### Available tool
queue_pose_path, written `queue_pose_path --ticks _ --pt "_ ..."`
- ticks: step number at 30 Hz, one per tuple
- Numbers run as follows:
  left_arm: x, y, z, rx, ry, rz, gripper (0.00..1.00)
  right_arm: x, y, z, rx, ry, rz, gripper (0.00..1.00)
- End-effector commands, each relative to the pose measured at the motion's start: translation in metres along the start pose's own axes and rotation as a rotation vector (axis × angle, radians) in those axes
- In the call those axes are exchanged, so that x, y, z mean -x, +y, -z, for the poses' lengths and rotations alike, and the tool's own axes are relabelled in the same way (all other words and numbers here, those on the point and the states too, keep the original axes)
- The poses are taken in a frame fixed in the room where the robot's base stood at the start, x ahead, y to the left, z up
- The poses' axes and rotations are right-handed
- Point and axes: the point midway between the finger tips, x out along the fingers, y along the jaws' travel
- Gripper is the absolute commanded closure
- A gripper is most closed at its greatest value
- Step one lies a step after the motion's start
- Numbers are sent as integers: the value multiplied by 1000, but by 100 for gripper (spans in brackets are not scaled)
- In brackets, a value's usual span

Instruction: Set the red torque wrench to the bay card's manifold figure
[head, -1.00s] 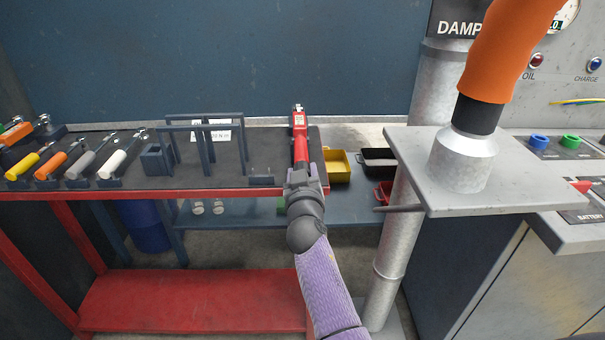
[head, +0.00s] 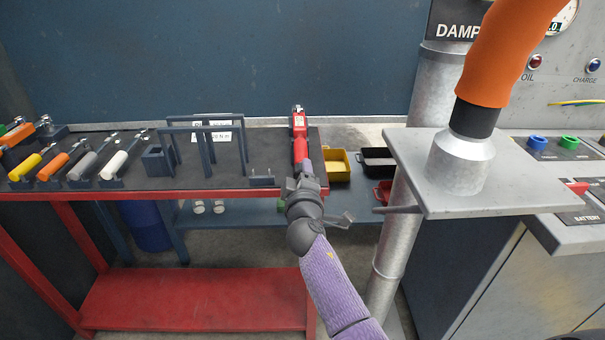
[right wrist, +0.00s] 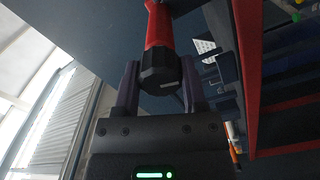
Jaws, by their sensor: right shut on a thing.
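The red torque wrench (head: 299,125) stands over the right end of the dark bench top in the head view, its head up and its handle towards me. My right gripper (head: 304,178) is at the handle's lower end. In the right wrist view, the wrench's black end knob (right wrist: 159,68) sits between the two fingers of the gripper (right wrist: 160,85), which is shut on it. A white card (head: 211,136) stands behind a blue frame; "N m" shows, but the rest is partly hidden or too small to read. My left gripper is not in view.
Yellow, orange, grey and white-handled wrenches (head: 115,165) lie in holders at the bench's left. Blue frames (head: 205,118) stand mid-bench. Yellow (head: 338,172) and black bins are to the right, beside a grey post (head: 400,235) and metal plate (head: 420,150) with an orange hose.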

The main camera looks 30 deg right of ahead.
Motion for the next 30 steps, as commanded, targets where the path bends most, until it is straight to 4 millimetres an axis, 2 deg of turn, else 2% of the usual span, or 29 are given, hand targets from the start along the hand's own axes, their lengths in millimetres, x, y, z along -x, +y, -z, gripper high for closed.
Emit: queue_pose_path --ticks 12,29,30 --pt "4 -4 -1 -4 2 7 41 0 0 0 179 0 1 100" --pt "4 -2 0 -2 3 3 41 0 -1 0 206 1 2 100" --pt "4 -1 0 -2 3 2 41 0 -1 0 206 0 2 42"
